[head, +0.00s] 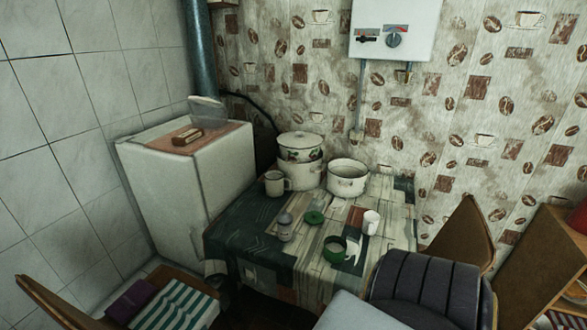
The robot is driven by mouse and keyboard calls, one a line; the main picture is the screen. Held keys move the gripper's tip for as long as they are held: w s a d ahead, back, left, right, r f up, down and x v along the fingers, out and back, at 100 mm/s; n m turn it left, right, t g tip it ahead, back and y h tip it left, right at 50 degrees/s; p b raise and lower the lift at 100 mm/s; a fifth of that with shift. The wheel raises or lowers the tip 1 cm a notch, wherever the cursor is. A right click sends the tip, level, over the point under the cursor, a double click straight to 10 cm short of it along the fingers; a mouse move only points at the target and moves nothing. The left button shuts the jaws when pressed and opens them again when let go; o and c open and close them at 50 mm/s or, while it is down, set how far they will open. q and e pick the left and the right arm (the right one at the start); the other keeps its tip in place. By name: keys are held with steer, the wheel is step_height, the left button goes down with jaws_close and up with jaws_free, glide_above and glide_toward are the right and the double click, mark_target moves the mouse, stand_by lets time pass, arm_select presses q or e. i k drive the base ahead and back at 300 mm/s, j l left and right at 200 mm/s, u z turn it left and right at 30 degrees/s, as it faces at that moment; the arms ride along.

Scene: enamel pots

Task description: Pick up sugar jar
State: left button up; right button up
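A small pale jar with a grey top (285,227) stands upright on the left part of the table, and it looks like the sugar jar. Its label is too small to read. It stands on the patterned tablecloth (240,222), just left of a small green round object (315,217). Nothing is touching the jar. I cannot make out either of my grippers in the head view.
A white cabinet (190,190) adjoins the table's left side.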

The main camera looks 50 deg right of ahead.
mark_target(284, 219)
steer(key=i+j+z, duration=0.65)
steer(key=z, duration=0.15)
steer(key=i+j+z, duration=0.2)
steer(key=j+z, duration=0.2)
steer(key=j, duration=0.25)
